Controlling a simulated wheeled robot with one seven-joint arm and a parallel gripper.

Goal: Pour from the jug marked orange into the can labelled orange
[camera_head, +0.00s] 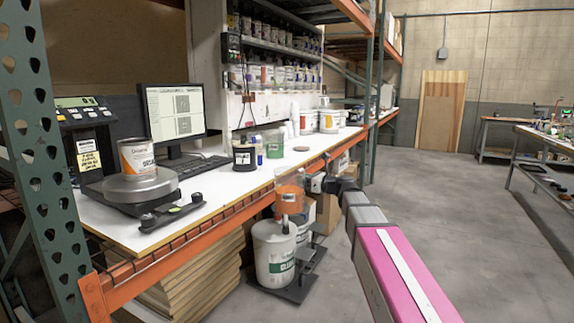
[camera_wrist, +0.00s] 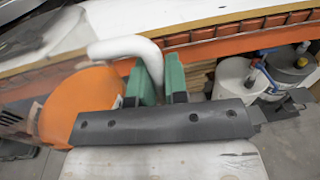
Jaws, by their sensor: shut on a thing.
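The jug marked orange (camera_head: 289,196) is a clear container with orange in its lower part. It hangs in the air in front of the bench edge, looking roughly upright. My gripper (camera_head: 314,183) is at its right side. In the wrist view, the green fingers of my gripper (camera_wrist: 160,78) are shut on the white handle of the jug (camera_wrist: 85,108), whose orange body fills the left side. The can with an orange label (camera_head: 137,158) stands upright on a round grey platform (camera_head: 140,188) at the bench's left end, well apart from the jug.
The white bench (camera_head: 225,182) has an orange front beam. A monitor (camera_head: 172,115), a dark container (camera_head: 245,158), a green-marked jug (camera_head: 274,146) and white tubs (camera_head: 328,121) stand on it. A large white bucket (camera_head: 272,255) stands below.

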